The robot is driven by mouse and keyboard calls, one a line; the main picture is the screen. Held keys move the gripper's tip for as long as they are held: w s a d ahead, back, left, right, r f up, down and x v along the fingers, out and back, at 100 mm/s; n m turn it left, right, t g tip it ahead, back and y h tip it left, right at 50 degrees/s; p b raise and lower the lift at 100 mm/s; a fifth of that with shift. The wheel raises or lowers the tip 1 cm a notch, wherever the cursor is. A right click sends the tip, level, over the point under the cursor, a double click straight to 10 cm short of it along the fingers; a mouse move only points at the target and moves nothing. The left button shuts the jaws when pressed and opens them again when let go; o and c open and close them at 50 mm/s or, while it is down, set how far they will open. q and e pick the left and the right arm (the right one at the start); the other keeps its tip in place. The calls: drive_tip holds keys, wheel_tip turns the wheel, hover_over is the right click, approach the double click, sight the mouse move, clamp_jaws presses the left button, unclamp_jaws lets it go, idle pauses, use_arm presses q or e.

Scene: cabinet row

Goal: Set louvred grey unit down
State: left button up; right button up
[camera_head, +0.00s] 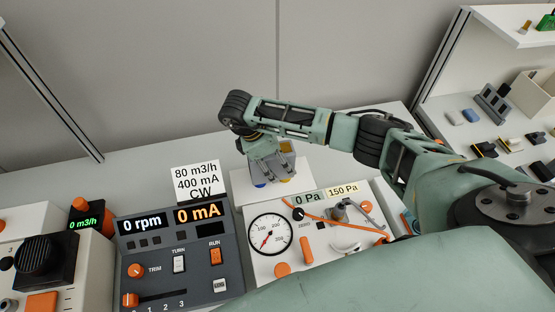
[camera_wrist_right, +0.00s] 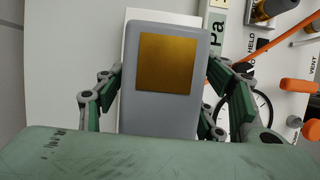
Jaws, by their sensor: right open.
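A grey box-shaped unit (camera_wrist_right: 160,115) with a gold square panel on its face fills the middle of the right wrist view. I take it for the louvred grey unit; no louvres show on this face. My right gripper (camera_wrist_right: 163,72) is open, with a finger on each side of the unit. Whether they touch it I cannot tell. In the head view my right gripper (camera_head: 265,155) is over a white plate (camera_head: 303,168) behind the gauge panel, and the unit is largely hidden there. The white plate (camera_wrist_right: 150,12) also shows behind the unit in the wrist view. My left gripper is out of view.
A white panel with a round gauge (camera_head: 270,235), an orange tube and knobs lies in front of the plate. A dark console (camera_head: 180,255) with a label card (camera_head: 197,180) stands left. A right-hand shelf holds a slotted grey object (camera_head: 492,103) and a cream bin (camera_head: 535,93).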

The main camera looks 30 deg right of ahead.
drive_tip(key=shift+r+p, duration=0.35)
drive_tip(key=shift+r, duration=0.25)
drive_tip(key=b+v, duration=0.2)
drive_tip(key=v, duration=0.3)
drive_tip(key=shift+a+f, duration=0.1)
drive_tip(key=v, duration=0.5)
drive_tip(key=shift+p, duration=0.35)
drive_tip(key=shift+v, duration=0.8)
drive_tip(key=shift+s, duration=0.1)
